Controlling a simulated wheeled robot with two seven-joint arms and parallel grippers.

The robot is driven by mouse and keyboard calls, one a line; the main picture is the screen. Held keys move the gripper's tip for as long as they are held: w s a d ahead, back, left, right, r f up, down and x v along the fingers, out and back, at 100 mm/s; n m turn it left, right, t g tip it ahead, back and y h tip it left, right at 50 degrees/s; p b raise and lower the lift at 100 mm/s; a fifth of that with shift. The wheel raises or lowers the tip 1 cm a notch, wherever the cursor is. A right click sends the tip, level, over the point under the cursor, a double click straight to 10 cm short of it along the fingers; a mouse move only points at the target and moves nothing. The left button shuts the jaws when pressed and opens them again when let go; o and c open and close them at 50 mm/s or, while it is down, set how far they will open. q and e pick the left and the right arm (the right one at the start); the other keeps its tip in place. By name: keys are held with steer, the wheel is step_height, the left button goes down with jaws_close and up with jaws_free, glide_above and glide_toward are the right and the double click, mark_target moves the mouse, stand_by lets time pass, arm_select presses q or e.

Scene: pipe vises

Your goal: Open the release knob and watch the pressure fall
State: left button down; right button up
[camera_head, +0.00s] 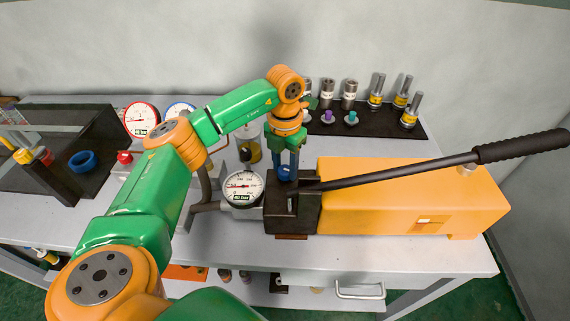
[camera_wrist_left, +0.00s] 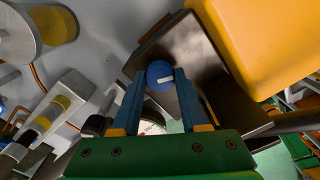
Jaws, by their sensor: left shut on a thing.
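The blue release knob (camera_head: 285,173) sits on the dark block (camera_head: 290,212) at the left end of the yellow pump body (camera_head: 405,197). My left gripper (camera_head: 285,166) reaches down from above with its blue fingers on the knob. In the left wrist view the knob (camera_wrist_left: 159,75) shows a white mark between the two fingertips of my left gripper (camera_wrist_left: 160,80). The white pressure gauge (camera_head: 243,187) stands just left of the block; its needle is too small to read surely. My right gripper is not in view.
A long black pump handle (camera_head: 430,164) slants up to the right over the pump body. A black mat (camera_head: 385,121) with several metal fittings lies behind. Two more gauges, one red-rimmed (camera_head: 141,119), stand back left. A dark tray with a blue ring (camera_head: 82,161) is far left.

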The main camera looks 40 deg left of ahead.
mark_target(285, 169)
arm_select(q)
steer(key=shift+w+r+n, duration=0.1)
steer(key=shift+r+n, duration=0.05)
steer(key=shift+n, duration=1.15)
steer(key=shift+c, duration=2.1)
jaws_free()
steer(key=shift+r, duration=0.15)
step_height(285, 169, up, 7)
steer(key=shift+f+b, duration=0.15)
steer(key=shift+b, duration=0.5)
